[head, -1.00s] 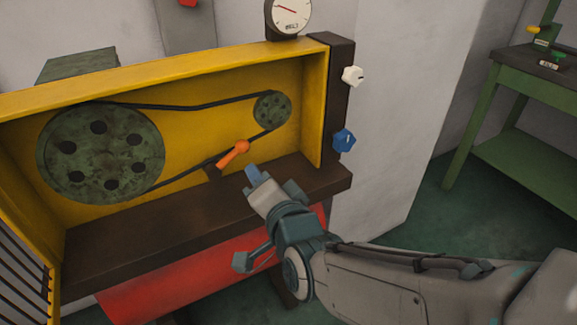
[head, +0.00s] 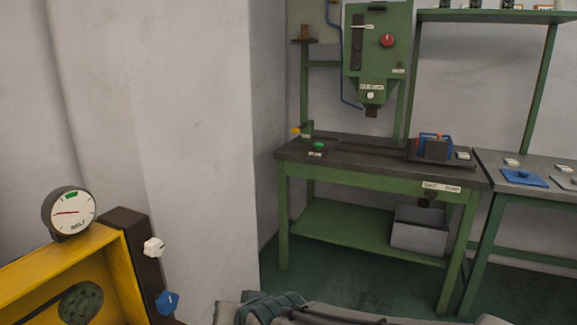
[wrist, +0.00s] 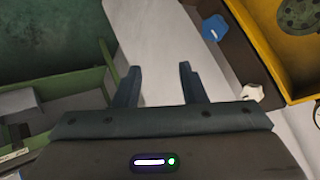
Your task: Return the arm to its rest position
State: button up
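My arm (head: 300,312) shows only as a strip along the bottom edge of the head view, and its gripper is out of sight there. In the wrist view my gripper (wrist: 158,80) has its two dark fingers spread apart with nothing between them. Past the fingers are a pale wall face and the corner of the yellow belt machine (wrist: 300,70). The fingers appear clear of both.
The yellow machine (head: 35,268) stands lower left, with a belt gauge (head: 69,212), a white knob (head: 153,247) and a blue knob (head: 167,301). A green bench (head: 380,165) with a drill press (head: 378,55) stands right of the wall. Green floor lies before it.

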jog(key=s+d+r+g+h+p, duration=0.1)
jog(key=s+d+r+p, duration=0.2)
jog(key=d, duration=0.5)
jog(key=s+d+r+g+h+p, duration=0.2)
jog(key=d+r+p, duration=0.2)
jog(key=d, duration=0.5)
jog(key=s+d+r+m+g+h+p, duration=0.1)
jog(key=s+d+r+g+h+p, duration=0.1)
jog(key=d, duration=0.6)
jog(key=shift+s+d+r+p, duration=0.2)
jog(key=shift+s+r+p, duration=0.55)
jog(key=shift+p, duration=0.4)
jog(key=shift+a+f, duration=0.1)
